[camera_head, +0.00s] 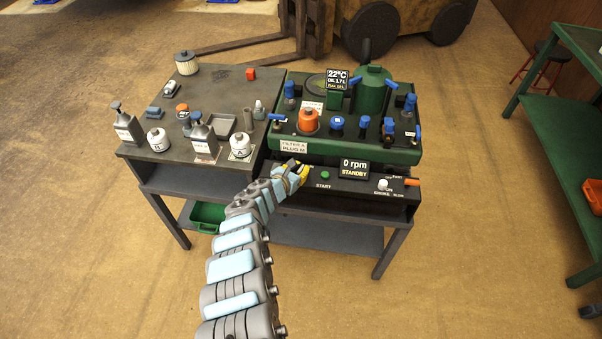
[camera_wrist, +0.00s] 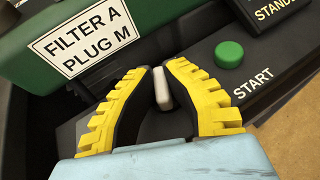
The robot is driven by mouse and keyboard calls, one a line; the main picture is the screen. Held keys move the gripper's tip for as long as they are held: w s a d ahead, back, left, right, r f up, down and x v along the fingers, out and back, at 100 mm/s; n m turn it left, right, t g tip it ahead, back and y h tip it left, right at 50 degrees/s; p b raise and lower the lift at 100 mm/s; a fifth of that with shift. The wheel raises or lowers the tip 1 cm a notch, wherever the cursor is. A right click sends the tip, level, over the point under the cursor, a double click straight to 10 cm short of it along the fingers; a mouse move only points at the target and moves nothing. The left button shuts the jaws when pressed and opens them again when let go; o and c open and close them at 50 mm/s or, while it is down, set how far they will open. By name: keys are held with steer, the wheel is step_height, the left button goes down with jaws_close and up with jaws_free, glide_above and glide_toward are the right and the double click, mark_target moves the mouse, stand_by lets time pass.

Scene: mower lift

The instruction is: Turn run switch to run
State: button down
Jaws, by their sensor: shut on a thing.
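My gripper (camera_head: 293,172) is at the left end of the black control panel (camera_head: 345,187), below the green machine. In the wrist view, the yellow fingers of my gripper (camera_wrist: 160,70) are closed in around a small pale switch lever (camera_wrist: 163,90), which I take to be the run switch. The lever stands between the fingers, near their tips. Its base and any run or off marking are hidden by the fingers. In the head view my gripper hides the switch. The display (camera_head: 355,168) reads 0 rpm, STANDBY.
A green START button (camera_wrist: 229,54) sits just right of my gripper. The choke knob (camera_head: 384,184) and an orange lever (camera_head: 411,182) are at the panel's right end. The green housing with the FILTER A PLUG M label (camera_wrist: 82,38) rises close behind. Bottles and filters fill the left bench (camera_head: 215,85).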

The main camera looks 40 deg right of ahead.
steer(key=shift+f+m+g+b, duration=0.15)
steer(key=shift+m+g+b, duration=0.6)
steer(key=shift+b, duration=0.4)
steer(key=c, duration=1.1)
jaws_free()
steer(key=shift+r+h, duration=0.2)
steer(key=shift+h, duration=0.1)
steer(key=shift+v, duration=3.15)
glide_toward(301, 168)
steer(key=shift+v, duration=1)
